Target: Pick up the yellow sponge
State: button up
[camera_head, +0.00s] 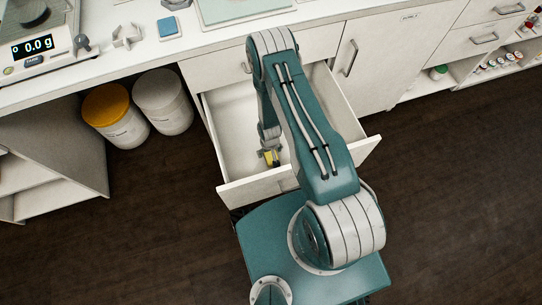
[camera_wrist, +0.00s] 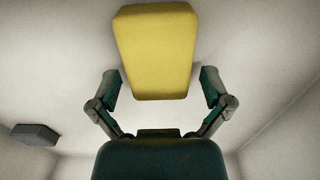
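The yellow sponge (camera_wrist: 156,52) is a rounded block in the upper middle of the wrist view, on the pale floor of the drawer. My gripper (camera_wrist: 160,88) is open, with one finger on each side of the sponge's near end. Gaps show between both fingers and the sponge. In the head view, a small part of the sponge (camera_head: 268,158) shows beside my gripper (camera_head: 271,155) inside the open white drawer (camera_head: 258,190). My arm hides part of the drawer there.
A dark grey block (camera_wrist: 35,134) lies in the drawer at the left of the wrist view. Drawer walls enclose the gripper. Above is the counter with a scale (camera_head: 36,55) and a blue-topped block (camera_head: 168,27). An orange-lidded tub (camera_head: 112,112) and a white tub (camera_head: 162,100) stand left of the drawer.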

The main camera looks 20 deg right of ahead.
jog(key=c, duration=0.5)
jog(key=shift+r, duration=0.1)
notch_tip(320, 180, up, 10)
jog(key=shift+f, duration=0.1)
dwell(0.3)
